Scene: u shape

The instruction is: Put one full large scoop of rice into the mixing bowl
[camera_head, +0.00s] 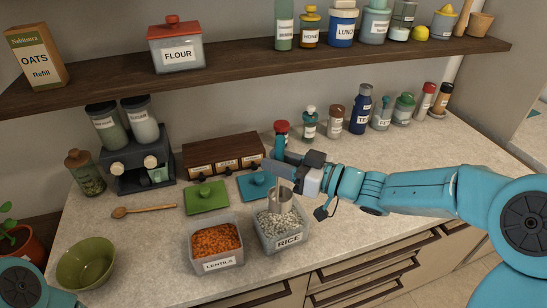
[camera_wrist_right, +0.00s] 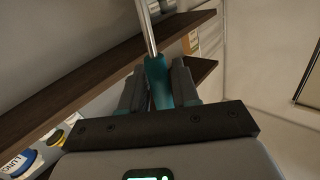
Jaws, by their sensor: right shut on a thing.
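My right gripper (camera_head: 287,165) is shut on the teal handle of a metal scoop (camera_head: 280,201); the handle also shows between the fingers in the right wrist view (camera_wrist_right: 158,82). The scoop's metal cup is at the rice container (camera_head: 280,243), over or in the white rice. Whether the cup holds rice cannot be told. The rice container is clear, labelled RICE, and open. The green mixing bowl (camera_head: 87,263) stands at the left front of the counter, and its visible inside looks empty. My left gripper is not in view.
An open lentils container (camera_head: 216,247) stands between bowl and rice. A green lid (camera_head: 207,197) and a blue lid (camera_head: 256,185) lie behind. A wooden spoon (camera_head: 143,210) lies behind the bowl. A shelf (camera_head: 250,66) with jars hangs above the counter.

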